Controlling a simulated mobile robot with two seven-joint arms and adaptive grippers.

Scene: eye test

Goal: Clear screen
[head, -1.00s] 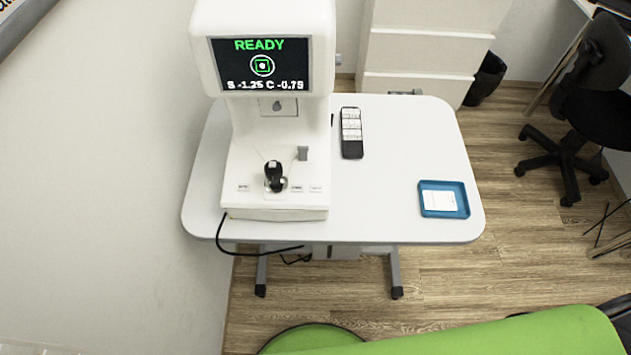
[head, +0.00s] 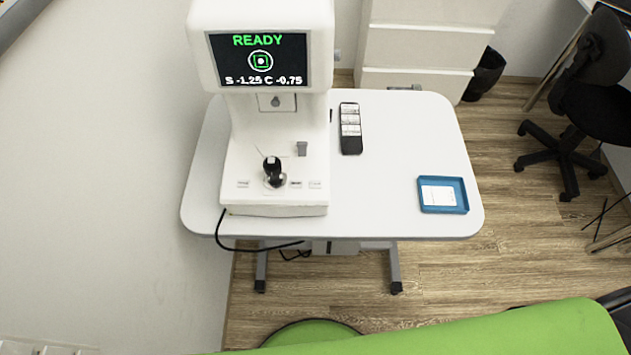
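The screen (head: 260,61) is on the upper front of a white eye-test machine (head: 275,185). It is lit and reads "READY" in green, with a target symbol below and "S -1.25 C -0.75" in white at the bottom. The machine's base carries a black joystick (head: 273,171) and a row of small labelled buttons (head: 296,184). A small grey block (head: 302,149) stands behind the joystick on the right. Neither of my grippers is in the head view.
The machine stands on a white table (head: 400,170). A dark remote (head: 350,129) and a blue tray (head: 443,210) holding a white card lie on the table's right part. A green padded surface (head: 480,335) and a round green stool (head: 310,334) are in front. A black chair (head: 590,90) stands right.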

